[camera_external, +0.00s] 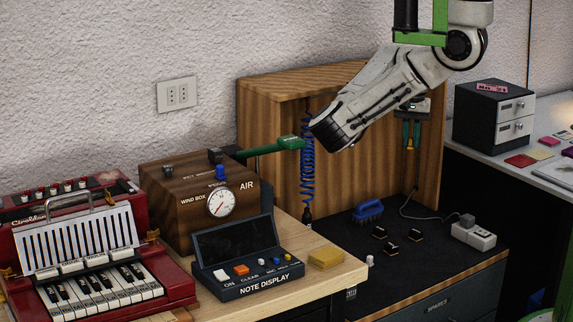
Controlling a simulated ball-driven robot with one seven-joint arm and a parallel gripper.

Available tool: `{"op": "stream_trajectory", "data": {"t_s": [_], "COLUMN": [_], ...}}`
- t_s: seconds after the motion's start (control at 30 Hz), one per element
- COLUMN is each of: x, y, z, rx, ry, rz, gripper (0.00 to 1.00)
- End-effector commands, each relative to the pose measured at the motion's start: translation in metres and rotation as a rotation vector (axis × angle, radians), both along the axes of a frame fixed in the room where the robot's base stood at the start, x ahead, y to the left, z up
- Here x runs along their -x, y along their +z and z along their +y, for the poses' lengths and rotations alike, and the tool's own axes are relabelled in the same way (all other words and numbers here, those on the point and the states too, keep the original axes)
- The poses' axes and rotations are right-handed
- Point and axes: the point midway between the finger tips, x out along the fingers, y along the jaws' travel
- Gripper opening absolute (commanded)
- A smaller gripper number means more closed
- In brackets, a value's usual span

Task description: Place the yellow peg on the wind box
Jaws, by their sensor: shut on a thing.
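The wind box (167,213) is a dark wooden box with a round white gauge, left of the middle. A blue peg (221,173) stands on its top near the right side. My gripper (217,156) reaches in from the right, with a green body and dark fingers. Its tips are at the back right of the wind box's top, close to the blue peg in the picture. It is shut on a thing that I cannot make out. The yellow peg cannot be picked out; the fingers may hide it. I cannot tell whether the fingers touch the box.
A note display (247,263) stands in front of the wind box, with a yellow sponge (325,257) to its right. A red keyboard instrument (180,281) is at the left. A wooden cabinet (270,104) stands behind my arm, with a blue brush (368,210) on the dark bench.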

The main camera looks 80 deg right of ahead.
Motion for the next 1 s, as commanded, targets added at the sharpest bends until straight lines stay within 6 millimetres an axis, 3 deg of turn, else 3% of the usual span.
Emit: {"op": "stream_trajectory", "data": {"t_s": [0.03, 0.4, 0.63, 0.7, 1.0], "x": [-0.003, -0.043, -0.069, -0.085, -0.161], "y": [0.027, 0.144, 0.204, 0.219, 0.203], "z": [0.002, 0.003, 0.008, 0.015, 0.067], "rx": [0.003, 0.003, 0.003, 0.003, 0.002], "ry": [0.001, 0.219, 0.371, 0.432, 0.603], "rz": [-0.003, -0.003, -0.002, -0.001, 0.003], "gripper": [0.0, 0.0, 0.0, 0.0, 0.0]}}
